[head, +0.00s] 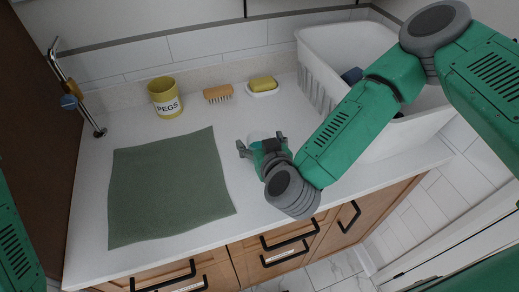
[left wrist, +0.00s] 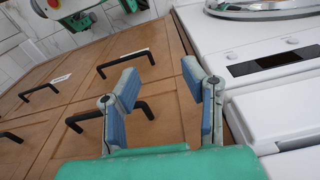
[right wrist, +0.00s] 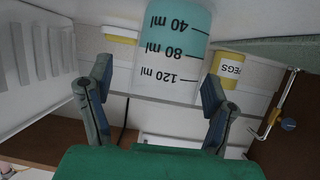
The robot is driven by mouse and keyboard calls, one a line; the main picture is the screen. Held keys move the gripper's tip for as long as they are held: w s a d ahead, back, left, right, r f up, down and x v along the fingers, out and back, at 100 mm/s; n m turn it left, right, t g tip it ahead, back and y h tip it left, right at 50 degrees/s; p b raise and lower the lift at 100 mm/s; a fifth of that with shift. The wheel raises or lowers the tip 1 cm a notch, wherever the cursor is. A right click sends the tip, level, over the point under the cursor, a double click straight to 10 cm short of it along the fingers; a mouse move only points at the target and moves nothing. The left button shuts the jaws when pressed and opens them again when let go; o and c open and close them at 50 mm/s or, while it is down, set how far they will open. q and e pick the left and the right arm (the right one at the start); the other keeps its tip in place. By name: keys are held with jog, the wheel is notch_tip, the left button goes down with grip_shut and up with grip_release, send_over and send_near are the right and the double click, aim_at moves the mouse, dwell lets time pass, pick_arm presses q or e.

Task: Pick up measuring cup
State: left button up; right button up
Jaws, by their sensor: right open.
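The measuring cup (right wrist: 172,48) shows in the right wrist view as a teal and clear cup with 40, 80 and 120 ml marks, upside down in the picture. My right gripper (right wrist: 157,82) is open, with one finger to each side of the cup's near part; I cannot tell whether they touch it. In the head view my right gripper (head: 262,145) is low over the white counter, and the cup is mostly hidden behind it. My left gripper (left wrist: 160,82) is open and empty in front of the wooden drawers in the left wrist view.
On the counter (head: 235,120) are a green cloth (head: 165,190), a yellow PEGS pot (head: 165,97), a brush (head: 218,93) and yellow soap on a white dish (head: 262,87). A white basket (head: 318,72) stands right of the gripper, under my right arm.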

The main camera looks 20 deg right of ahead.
jog(key=shift+w, duration=0.1)
jog(key=shift+a, duration=0.35)
jog(key=c, duration=1.3)
jog(key=shift+d+r, duration=0.1)
jog(key=shift+d, duration=0.1)
